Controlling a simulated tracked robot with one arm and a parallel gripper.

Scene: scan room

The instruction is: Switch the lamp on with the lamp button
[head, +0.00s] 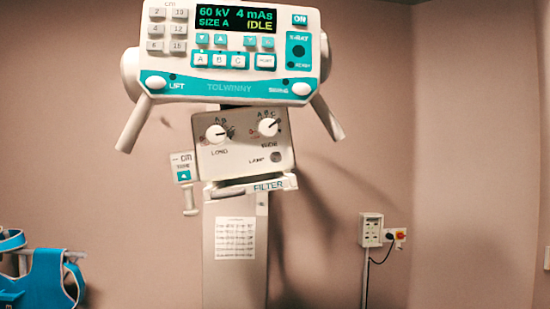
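The lamp button (276,157) is a small grey round button with the label "LAMP" to its left. It sits at the lower right of the white collimator box (243,143), below two white dials, the left dial (216,133) and the right dial (268,126). I see no clear light on the wall or at the box that tells me the lamp is lit. My gripper is not in this view.
Above the box is the control panel (208,88), reading 60 kV, 4 mAs, IDLE, with angled handles at both sides. A filter slot (268,186) is below. A blue apron (45,280) hangs lower left. A wall socket box (370,230) is at right.

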